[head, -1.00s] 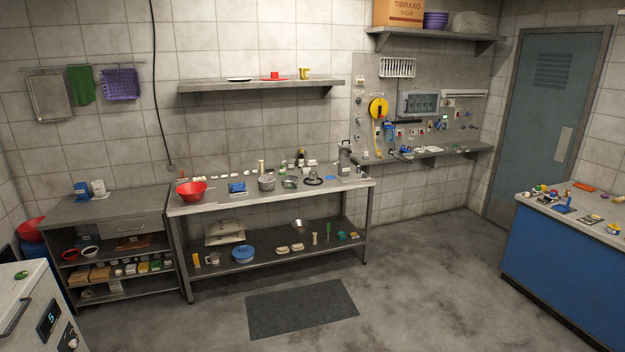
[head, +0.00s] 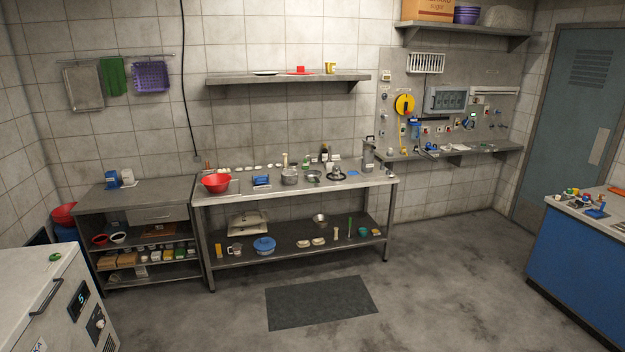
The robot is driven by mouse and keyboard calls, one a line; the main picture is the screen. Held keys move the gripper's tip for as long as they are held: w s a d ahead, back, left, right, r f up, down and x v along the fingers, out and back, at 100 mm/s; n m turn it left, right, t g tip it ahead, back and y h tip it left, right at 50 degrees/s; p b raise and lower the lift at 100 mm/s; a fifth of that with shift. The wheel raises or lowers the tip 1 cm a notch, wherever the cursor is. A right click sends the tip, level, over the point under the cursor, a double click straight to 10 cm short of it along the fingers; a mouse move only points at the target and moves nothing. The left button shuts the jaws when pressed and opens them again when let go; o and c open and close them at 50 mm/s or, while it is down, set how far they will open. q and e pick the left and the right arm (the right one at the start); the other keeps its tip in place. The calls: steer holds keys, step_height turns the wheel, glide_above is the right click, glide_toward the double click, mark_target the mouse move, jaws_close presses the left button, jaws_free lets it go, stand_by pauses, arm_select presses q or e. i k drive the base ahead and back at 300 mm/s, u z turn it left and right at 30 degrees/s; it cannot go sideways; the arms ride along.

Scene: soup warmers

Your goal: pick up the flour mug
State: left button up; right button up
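No mug can be surely read as the flour mug from this distance. A small yellow mug (head: 330,68) stands at the right part of the wall shelf (head: 225,81). A small pale mug-like vessel (head: 236,249) stands on the lower shelf of the steel table, at its left. What either holds is too small to tell. Neither of my grippers shows in the head view, and nothing is seen touching these things.
The steel table (head: 345,190) carries a red bowl (head: 216,183), pots and small items. A dark mat (head: 320,302) lies on open floor before it. A white appliance (head: 45,295) stands at lower left, a blue counter (head: 575,262) at right.

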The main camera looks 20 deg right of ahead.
mark_target(336, 169)
steer(key=z, duration=0.2)
steer(key=i, duration=2.15)
steer(key=z, duration=1.4)
steer(key=i, duration=2.9)
steer(key=u, duration=1.8)
